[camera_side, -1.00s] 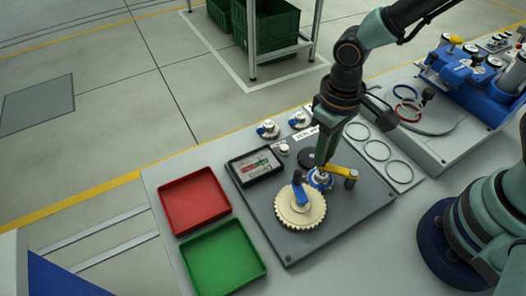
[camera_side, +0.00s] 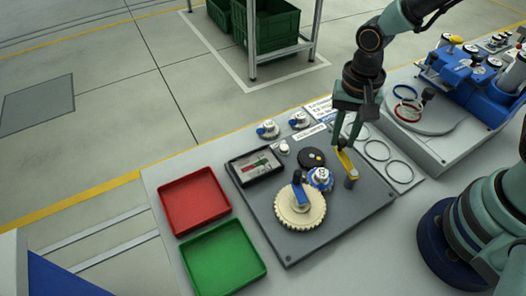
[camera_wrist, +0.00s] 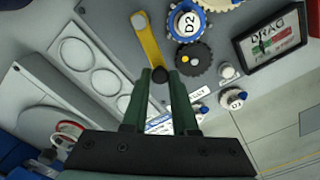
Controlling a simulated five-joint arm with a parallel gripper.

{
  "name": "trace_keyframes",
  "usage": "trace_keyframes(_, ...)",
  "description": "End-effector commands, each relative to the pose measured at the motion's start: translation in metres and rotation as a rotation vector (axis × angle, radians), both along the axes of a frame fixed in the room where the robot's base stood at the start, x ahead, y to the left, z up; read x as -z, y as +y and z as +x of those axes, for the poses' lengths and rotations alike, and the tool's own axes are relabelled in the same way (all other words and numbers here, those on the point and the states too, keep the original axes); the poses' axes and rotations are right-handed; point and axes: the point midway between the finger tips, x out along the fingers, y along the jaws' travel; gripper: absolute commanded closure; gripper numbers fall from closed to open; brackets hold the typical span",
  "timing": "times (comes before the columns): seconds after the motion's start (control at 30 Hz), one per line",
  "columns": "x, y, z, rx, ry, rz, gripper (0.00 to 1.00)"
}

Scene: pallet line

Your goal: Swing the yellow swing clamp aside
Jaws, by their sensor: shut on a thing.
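The yellow swing clamp (camera_side: 347,162) stands on the dark grey plate, on its post at the plate's right side. Its arm points towards the back, clear of the blue-rimmed part D2 (camera_side: 320,178). My gripper (camera_side: 342,147) is shut on the clamp's free end. In the wrist view the yellow arm (camera_wrist: 149,42) runs from its pivot at the top to a dark knob between my fingertips (camera_wrist: 160,74). D2 (camera_wrist: 186,21) lies to its right there, uncovered. A cream gear (camera_side: 300,210) with a blue clamp across it (camera_side: 298,192) sits nearer the front.
A black disc gear (camera_side: 311,157) sits beside D2. A display (camera_side: 256,166) lies at the plate's left. A red tray (camera_side: 194,200) and a green tray (camera_side: 222,258) stand further left. A panel with rings (camera_side: 377,150) lies right of the clamp.

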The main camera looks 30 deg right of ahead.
Motion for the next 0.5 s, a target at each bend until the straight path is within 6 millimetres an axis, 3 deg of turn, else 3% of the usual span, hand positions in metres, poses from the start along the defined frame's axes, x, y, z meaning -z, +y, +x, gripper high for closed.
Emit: trace_keyframes(0.5, -0.001, -0.016, -0.005, 0.273, -0.005, 0.002, 1.0)
